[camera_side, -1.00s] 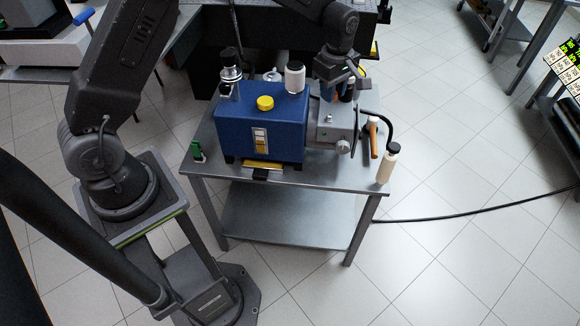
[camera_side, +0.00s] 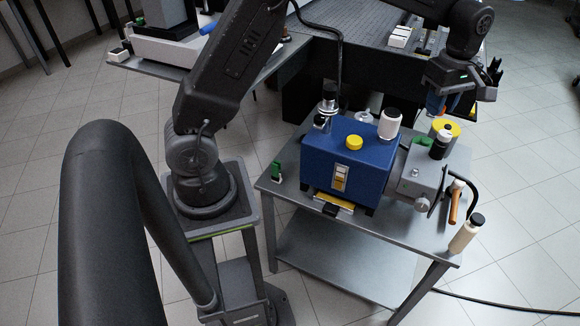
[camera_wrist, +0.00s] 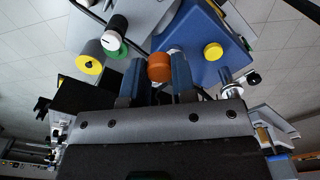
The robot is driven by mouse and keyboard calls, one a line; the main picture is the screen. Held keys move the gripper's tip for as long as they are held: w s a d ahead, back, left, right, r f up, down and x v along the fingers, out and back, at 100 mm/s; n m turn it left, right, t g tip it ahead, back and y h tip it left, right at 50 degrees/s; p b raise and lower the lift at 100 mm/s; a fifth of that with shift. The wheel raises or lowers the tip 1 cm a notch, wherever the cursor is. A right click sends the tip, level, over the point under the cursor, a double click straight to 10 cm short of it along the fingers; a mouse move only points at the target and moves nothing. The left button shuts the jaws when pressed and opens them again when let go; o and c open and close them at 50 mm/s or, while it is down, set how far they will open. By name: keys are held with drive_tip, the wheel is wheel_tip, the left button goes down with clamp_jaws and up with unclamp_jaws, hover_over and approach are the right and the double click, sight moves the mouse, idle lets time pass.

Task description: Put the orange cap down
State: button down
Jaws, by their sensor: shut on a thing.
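My gripper (camera_wrist: 160,75) is shut on the orange cap (camera_wrist: 159,67), which sits between its two blue fingers in the wrist view. In the side view my gripper (camera_side: 437,105) hangs at the upper right, behind the grey unit (camera_side: 416,170) and above the far edge of the cart. The cap is too small and too covered by the fingers to make out clearly there. In the wrist view the cap overlaps the edge of the blue box (camera_wrist: 195,35) in the picture; its height above the cart cannot be told.
The blue box (camera_side: 335,165) stands on the metal cart (camera_side: 400,240) with a yellow knob (camera_side: 354,143) on top. A yellow-topped cylinder (camera_side: 446,127), a black-topped post (camera_side: 440,147) and a white cylinder (camera_side: 389,123) stand near my gripper. An orange-handled tool (camera_side: 455,207) and a cream bottle (camera_side: 464,236) are at the right edge.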

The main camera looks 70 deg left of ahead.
drive_tip(key=a+n, duration=0.1)
drive_tip(key=a, duration=0.3)
drive_tip(key=s+a+n, duration=0.1)
drive_tip(key=a+n, duration=0.1)
drive_tip(key=a, duration=0.2)
drive_tip(key=s+a+n, duration=0.1)
drive_tip(key=a+n, duration=0.1)
drive_tip(key=a, duration=0.2)
drive_tip(key=shift+s+f, duration=0.1)
drive_tip(key=shift+s, duration=0.1)
drive_tip(key=s+a+n, duration=0.3)
drive_tip(key=a+n, duration=0.1)
drive_tip(key=a, duration=0.4)
drive_tip(key=n, duration=0.9)
hover_over(297, 155)
wheel_tip(297, 155, down, 37)
drive_tip(key=shift+f, duration=0.1)
drive_tip(key=c, duration=0.9)
unclamp_jaws()
drive_tip(key=shift+c, duration=0.2)
